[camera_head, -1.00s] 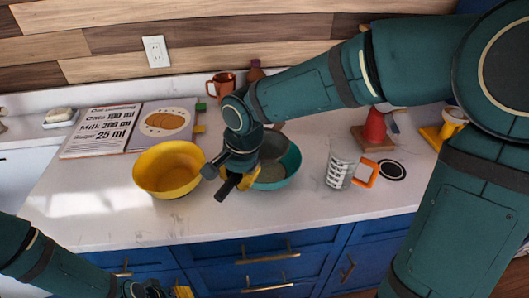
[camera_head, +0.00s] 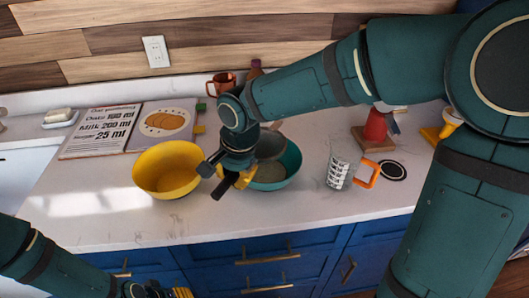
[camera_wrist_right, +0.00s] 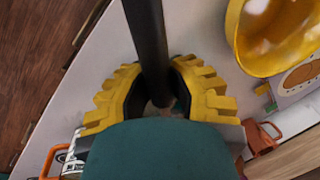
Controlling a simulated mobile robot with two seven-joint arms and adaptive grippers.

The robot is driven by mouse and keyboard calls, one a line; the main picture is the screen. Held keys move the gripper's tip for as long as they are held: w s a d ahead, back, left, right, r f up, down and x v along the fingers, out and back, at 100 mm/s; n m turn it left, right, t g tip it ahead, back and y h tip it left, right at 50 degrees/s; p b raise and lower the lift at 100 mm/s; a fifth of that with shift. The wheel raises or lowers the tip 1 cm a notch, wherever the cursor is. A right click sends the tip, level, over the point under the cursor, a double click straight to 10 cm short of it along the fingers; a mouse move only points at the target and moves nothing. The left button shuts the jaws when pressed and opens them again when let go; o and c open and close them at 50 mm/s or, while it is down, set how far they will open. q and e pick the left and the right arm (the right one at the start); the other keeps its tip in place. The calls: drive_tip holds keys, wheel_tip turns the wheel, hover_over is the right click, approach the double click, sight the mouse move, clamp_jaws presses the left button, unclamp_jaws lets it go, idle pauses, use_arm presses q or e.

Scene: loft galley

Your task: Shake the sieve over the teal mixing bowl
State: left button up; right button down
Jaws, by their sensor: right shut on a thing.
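The teal mixing bowl (camera_head: 291,172) stands on the counter, partly hidden behind my right gripper. My right gripper (camera_head: 238,180) is shut on the black handle (camera_head: 222,188) of the sieve. The sieve's grey basket (camera_head: 270,147) is over the teal bowl, partly hidden by my wrist. In the right wrist view the dark handle (camera_wrist_right: 147,45) runs between the yellow fingers of my right gripper (camera_wrist_right: 158,88). My left gripper (camera_head: 172,292) is low at the bottom edge, mostly cut off, so its opening cannot be told.
A yellow bowl (camera_head: 168,184) stands just left of my right gripper. A recipe book (camera_head: 132,130), a copper mug (camera_head: 222,83), a clear measuring cup (camera_head: 338,172), an orange frame (camera_head: 366,174) and a red cone-shaped thing (camera_head: 376,125) are around. The front counter strip is clear.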

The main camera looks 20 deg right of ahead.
drive_tip(key=shift+s+d, duration=0.45)
drive_tip(key=shift+s, duration=0.1)
wheel_tip(320, 180, up, 6)
drive_tip(key=p, duration=0.4)
